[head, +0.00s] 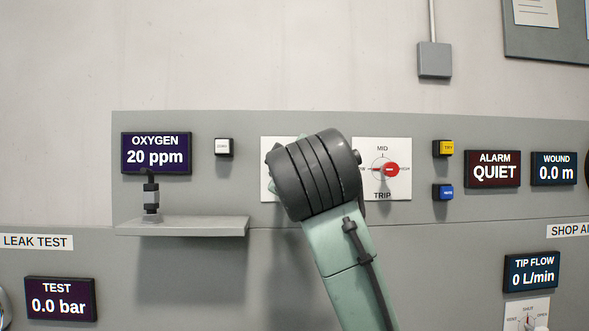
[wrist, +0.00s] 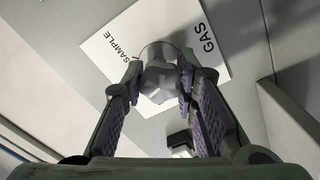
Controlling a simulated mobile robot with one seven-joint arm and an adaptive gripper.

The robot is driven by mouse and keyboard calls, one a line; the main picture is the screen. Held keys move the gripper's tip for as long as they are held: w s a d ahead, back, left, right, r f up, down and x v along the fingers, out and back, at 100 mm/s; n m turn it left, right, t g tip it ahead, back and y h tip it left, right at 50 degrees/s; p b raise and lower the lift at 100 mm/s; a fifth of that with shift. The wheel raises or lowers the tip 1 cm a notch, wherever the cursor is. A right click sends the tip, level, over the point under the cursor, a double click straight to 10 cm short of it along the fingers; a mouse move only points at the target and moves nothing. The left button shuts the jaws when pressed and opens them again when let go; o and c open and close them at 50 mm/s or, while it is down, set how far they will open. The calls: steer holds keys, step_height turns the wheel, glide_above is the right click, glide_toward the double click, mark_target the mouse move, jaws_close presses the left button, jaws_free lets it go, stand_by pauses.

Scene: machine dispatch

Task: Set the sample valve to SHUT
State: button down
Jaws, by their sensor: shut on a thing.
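The sample valve is a grey knob (wrist: 157,88) on a white plate (wrist: 112,42) in the wrist view. The words SAMPLE and GAS show on the plate. The rest of its marks are hidden or out of view, so I cannot read the valve's setting. My gripper (wrist: 160,76) has a purple-padded finger on each side of the knob and is shut on it. In the head view my arm covers the knob, and only the left edge of a white plate (head: 267,181) shows beside it.
Right of my arm is the TRIP plate (head: 400,190) with a red knob (head: 390,170). Left are a small white button (head: 224,147), the OXYGEN display (head: 156,166) and a jutting shelf (head: 190,229) bearing a small fitting (head: 151,196). Yellow (head: 443,148) and blue (head: 443,192) buttons sit further right.

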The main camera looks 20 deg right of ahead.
steer(key=n, duration=0.6)
steer(key=shift+n, duration=0.3)
stand_by(0.4)
steer(key=c, duration=1.2)
jaws_free()
steer(key=shift+c, duration=0.2)
steer(key=v, duration=1.2)
